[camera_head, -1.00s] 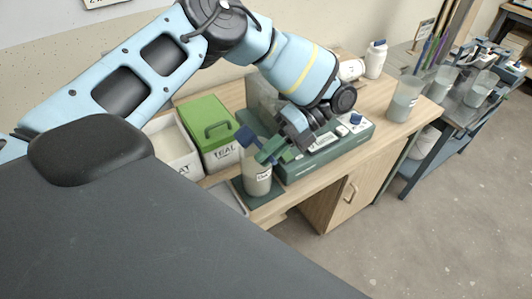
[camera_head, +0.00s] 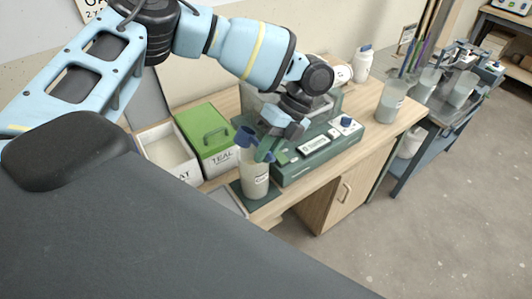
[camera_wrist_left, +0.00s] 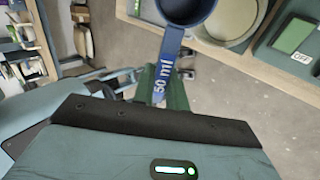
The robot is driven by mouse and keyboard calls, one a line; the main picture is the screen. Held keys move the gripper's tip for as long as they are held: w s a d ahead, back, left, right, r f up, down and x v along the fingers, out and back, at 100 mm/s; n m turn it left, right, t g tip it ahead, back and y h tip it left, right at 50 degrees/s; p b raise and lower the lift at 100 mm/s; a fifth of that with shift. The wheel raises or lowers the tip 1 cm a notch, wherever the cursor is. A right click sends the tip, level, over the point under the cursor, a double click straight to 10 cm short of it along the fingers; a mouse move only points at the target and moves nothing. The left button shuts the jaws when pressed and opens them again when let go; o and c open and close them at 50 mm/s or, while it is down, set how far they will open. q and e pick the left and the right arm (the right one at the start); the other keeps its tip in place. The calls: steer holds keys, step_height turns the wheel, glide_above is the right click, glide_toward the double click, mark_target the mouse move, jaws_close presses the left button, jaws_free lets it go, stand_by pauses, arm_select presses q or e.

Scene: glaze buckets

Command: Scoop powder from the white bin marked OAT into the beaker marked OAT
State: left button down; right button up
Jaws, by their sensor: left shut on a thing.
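The white bin marked OAT (camera_head: 184,173) stands open at the left of the bench, with pale powder inside; its label is partly cut off by the dark surface in front. The beaker (camera_head: 255,187) stands on a dark green pad, with pale contents and a label too small to read surely. My left gripper (camera_head: 266,148) is shut on the handle of a blue scoop (camera_head: 245,136), which is above the beaker's rim. In the left wrist view the scoop's handle (camera_wrist_left: 167,75) reads 50 ml, and its cup is cut off at the top. My right gripper is not in view.
A white bin with a green lid (camera_head: 205,130), marked TEAL, stands between the OAT bin and the beaker. A green device (camera_head: 318,152) with a display is right of the beaker. Another beaker (camera_head: 391,103) and a white bottle (camera_head: 363,63) stand farther right.

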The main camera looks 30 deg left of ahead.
arm_select(q)
step_height(320, 180, up, 3)
steer(key=t+h, duration=0.1)
steer(key=t, duration=0.2)
steer(key=t+h, duration=0.1)
steer(key=t, duration=0.2)
steer(key=shift+f+t+h, duration=0.2)
steer(key=shift+t+h, duration=0.1)
steer(key=n, duration=0.2)
steer(key=f+n, duration=0.1)
steer(key=n, duration=0.1)
steer(key=d+n, duration=0.1)
steer(key=n, duration=0.1)
steer(key=shift+s+d+f+n, duration=0.1)
steer(key=shift+s+f+n, duration=0.2)
steer(key=shift+s, duration=0.05)
steer(key=n, duration=0.3)
steer(key=f+n, duration=0.1)
steer(key=n, duration=0.1)
steer(key=shift+s+d, duration=0.25)
steer(key=shift+d, duration=0.15)
steer(key=n, duration=0.3)
steer(key=d+f+n, duration=0.1)
steer(key=n, duration=0.3)
steer(key=s+n, duration=0.1)
steer(key=n, duration=0.3)
steer(key=shift+d+f, duration=0.15)
steer(key=shift+f, duration=0.25)
